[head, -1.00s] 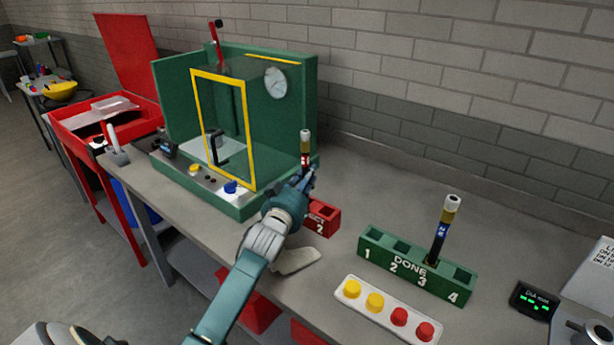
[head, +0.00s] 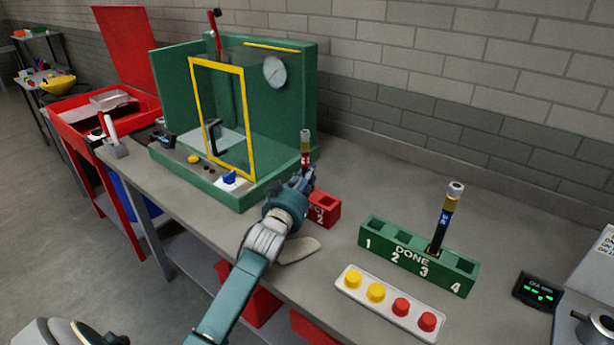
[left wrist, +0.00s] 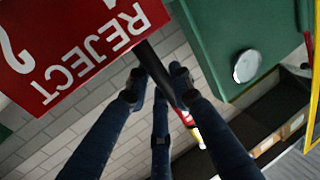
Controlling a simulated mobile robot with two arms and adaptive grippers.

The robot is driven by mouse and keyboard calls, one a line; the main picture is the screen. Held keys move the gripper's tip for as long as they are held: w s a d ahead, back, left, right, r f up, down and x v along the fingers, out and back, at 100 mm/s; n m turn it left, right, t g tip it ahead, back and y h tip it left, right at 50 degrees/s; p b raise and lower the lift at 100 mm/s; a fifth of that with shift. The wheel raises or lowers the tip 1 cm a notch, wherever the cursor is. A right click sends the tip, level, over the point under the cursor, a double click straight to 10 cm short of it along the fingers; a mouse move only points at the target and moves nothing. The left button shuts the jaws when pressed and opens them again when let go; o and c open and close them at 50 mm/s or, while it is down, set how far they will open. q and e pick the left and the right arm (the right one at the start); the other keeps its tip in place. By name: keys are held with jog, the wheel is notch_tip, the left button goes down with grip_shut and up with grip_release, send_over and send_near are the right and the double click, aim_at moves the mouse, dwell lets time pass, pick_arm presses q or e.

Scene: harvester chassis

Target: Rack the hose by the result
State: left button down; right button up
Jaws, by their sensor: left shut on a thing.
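My left gripper (head: 303,180) is shut on a dark hose (head: 305,147) with a pale top end and a red band, held upright. It stands beside the red REJECT rack (head: 327,213). In the left wrist view, the fingers (left wrist: 165,85) close around the black hose (left wrist: 160,72), whose far end meets the edge of the REJECT rack (left wrist: 85,45); I cannot tell whether it is in a slot. The green DONE rack (head: 400,262) holds another hose (head: 446,218) with a blue band, upright in slot 3.
A green test stand (head: 300,95) with a yellow-framed clear door and gauge (head: 275,72) stands behind the arm. A button panel (head: 388,305) lies in front of the DONE rack. A small display (head: 538,292) is at the right. Bench between DONE rack and wall is clear.

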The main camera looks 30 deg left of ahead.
aim_at(306, 147)
pick_arm(q)
jog(key=shift+f, duration=0.1)
dwell(0.3)
jog(key=c, duration=1.4)
grip_release()
jog(key=shift+c, duration=0.2)
jog(key=shift+f, duration=0.1)
notch_tip(306, 147, up, 10)
jog(key=shift+r, duration=0.1)
